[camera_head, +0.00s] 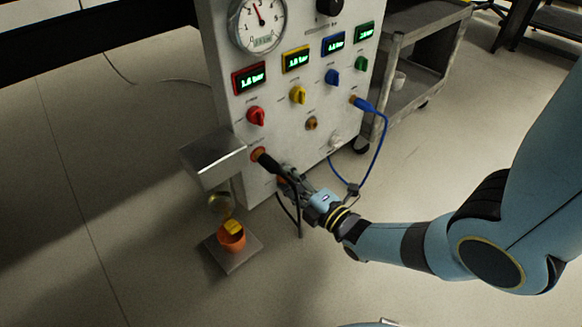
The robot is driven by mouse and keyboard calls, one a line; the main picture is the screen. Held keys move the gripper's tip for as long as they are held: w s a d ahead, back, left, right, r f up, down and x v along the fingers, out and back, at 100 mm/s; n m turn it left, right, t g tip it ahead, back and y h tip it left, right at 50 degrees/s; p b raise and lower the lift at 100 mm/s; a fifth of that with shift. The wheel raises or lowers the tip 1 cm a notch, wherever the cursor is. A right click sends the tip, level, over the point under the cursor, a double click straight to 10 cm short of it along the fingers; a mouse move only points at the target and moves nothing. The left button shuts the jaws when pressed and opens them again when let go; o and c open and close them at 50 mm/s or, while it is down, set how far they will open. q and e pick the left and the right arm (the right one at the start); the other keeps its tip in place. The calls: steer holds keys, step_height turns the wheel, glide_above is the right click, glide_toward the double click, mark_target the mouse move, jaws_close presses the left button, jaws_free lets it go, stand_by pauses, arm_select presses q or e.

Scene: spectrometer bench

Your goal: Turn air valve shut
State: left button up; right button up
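A grey-white control panel (285,145) carries a red knob (256,116), a yellow knob (298,95), a blue knob (332,77) and a green knob (361,63). Labels are too small to read, so I cannot tell which is the air valve. My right gripper (284,181) is at the panel's lower part, below the red knob and next to a black hose fitting (268,162) in an orange port (258,154). An orange part shows at its fingertips, partly hidden. I cannot tell whether it is open or gripping. My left gripper is out of view.
Lit pressure displays (249,79) and a round gauge (258,23) are above the knobs. A blue hose (381,140) loops from the panel's right side. A metal box (213,158) juts out left, above an orange cup (231,237) on a plate. A grey cart (412,70) stands behind.

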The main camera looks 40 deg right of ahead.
steer(key=shift+s+f, duration=0.1)
steer(key=o, duration=1.1)
steer(key=shift+o, duration=0.2)
steer(key=s, duration=1.2)
steer(key=shift+d, duration=0.45)
